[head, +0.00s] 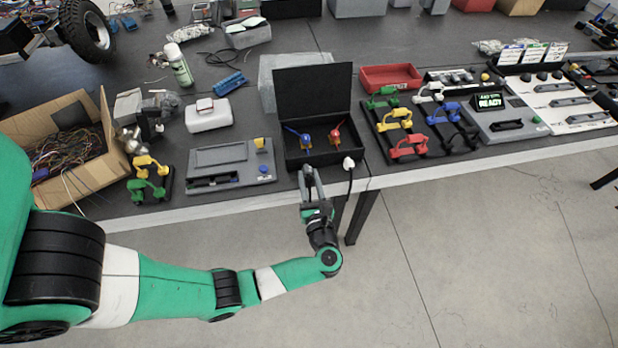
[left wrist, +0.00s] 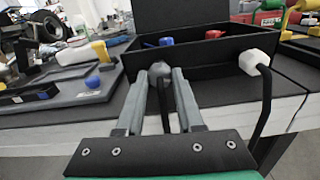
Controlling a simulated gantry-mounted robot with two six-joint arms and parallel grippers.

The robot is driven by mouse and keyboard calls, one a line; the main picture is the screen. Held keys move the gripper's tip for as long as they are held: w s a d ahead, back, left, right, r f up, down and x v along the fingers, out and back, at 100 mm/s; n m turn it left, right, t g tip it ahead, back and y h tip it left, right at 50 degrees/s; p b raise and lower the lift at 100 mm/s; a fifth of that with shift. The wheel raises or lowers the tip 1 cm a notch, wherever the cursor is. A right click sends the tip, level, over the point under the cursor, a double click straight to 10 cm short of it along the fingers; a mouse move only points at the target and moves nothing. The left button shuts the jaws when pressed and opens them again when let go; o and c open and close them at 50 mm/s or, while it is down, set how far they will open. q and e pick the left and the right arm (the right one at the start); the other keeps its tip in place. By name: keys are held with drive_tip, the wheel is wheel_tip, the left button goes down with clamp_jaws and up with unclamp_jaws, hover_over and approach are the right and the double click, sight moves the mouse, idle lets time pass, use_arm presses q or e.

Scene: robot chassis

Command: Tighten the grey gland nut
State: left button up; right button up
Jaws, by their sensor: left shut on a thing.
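The grey gland nut (left wrist: 160,70) is on the front wall of the open black box (head: 312,89), with a dark cable hanging below it in the left wrist view. My left gripper (head: 307,171) reaches the front of the box from below. In the left wrist view its two grey fingers (left wrist: 160,78) are shut on the nut, one on each side. A white fitting (head: 349,163) with a black cable is on the same wall, to the right. My right gripper is not in view.
Inside the box are a blue-handled part (head: 303,137) and a red-handled part (head: 336,134). A grey panel (head: 231,166) lies left of the box. Racks of coloured clamps (head: 408,148) stand to the right. The floor before the table is clear.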

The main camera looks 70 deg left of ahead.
use_arm(q)
clamp_jaws()
drive_tip(key=shift+m, duration=0.4)
drive_tip(key=m+p, duration=0.1)
drive_tip(key=m, duration=0.1)
drive_tip(key=shift+m, duration=0.4)
drive_tip(key=m+p, duration=0.1)
drive_tip(key=m, duration=0.2)
drive_tip(key=shift+r+m, duration=0.1)
drive_tip(key=shift+m, duration=0.3)
drive_tip(key=m+p, duration=0.1)
drive_tip(key=m, duration=0.2)
drive_tip(key=shift+m+p, duration=0.85)
drive_tip(key=shift+m, duration=1.15)
